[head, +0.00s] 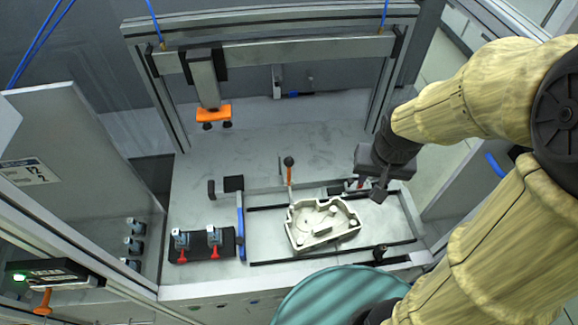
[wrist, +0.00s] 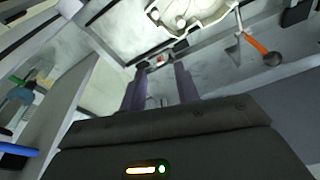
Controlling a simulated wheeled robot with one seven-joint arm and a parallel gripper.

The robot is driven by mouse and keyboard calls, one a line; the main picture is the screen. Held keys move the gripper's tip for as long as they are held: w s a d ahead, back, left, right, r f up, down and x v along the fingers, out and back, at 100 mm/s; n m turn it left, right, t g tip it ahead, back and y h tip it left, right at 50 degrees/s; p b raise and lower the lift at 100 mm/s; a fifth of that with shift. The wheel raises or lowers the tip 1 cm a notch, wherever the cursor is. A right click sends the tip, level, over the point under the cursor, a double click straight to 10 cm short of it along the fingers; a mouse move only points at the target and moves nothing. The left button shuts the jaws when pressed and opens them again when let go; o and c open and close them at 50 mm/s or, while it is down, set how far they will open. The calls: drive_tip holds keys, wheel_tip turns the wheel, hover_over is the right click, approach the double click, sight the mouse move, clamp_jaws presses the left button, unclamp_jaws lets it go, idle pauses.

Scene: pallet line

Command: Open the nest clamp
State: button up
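A lever with an orange shaft and a dark ball knob (head: 289,163) stands upright at the back edge of the nest, and looks like the clamp handle. It also shows in the wrist view as an orange handle (wrist: 256,43) at the upper right. A pale cast part (head: 322,222) lies in the nest, partly visible at the top of the wrist view (wrist: 188,14). My gripper (head: 378,190) is at the nest's back right corner, right of the lever and apart from it. In the wrist view its fingers (wrist: 160,75) are apart, with nothing held between them. A small red piece (wrist: 160,59) shows beyond the fingertips.
Dark rails (head: 330,254) frame the nest. A black tray (head: 203,244) with two red-tipped fittings lies to the left, beside a blue bar (head: 241,228). A gantry with an orange-ended tool (head: 213,114) stands behind. A teal round surface (head: 335,298) is in front.

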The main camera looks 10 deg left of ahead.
drive_tip(key=w+a+r+m+g, duration=0.1)
drive_tip(key=w+a+r, duration=0.15)
drive_tip(key=a, duration=0.25)
drive_tip(key=w+a+r+m, duration=0.1)
drive_tip(key=w+a+r, duration=0.1)
drive_tip(key=w+a, duration=0.25)
wheel_tip(320, 180, up, 3)
drive_tip(key=m+g, duration=0.1)
hover_over(289, 180)
drive_tip(key=shift+w+r+p, duration=0.15)
drive_tip(key=shift+w+p, duration=0.1)
drive_tip(key=shift+p, duration=0.2)
wheel_tip(289, 180, down, 18)
drive_tip(key=p, duration=0.2)
drive_tip(key=shift+a+r+p, duration=0.1)
drive_tip(key=shift+r+p, duration=0.15)
drive_tip(key=shift+p, duration=0.1)
clamp_jaws()
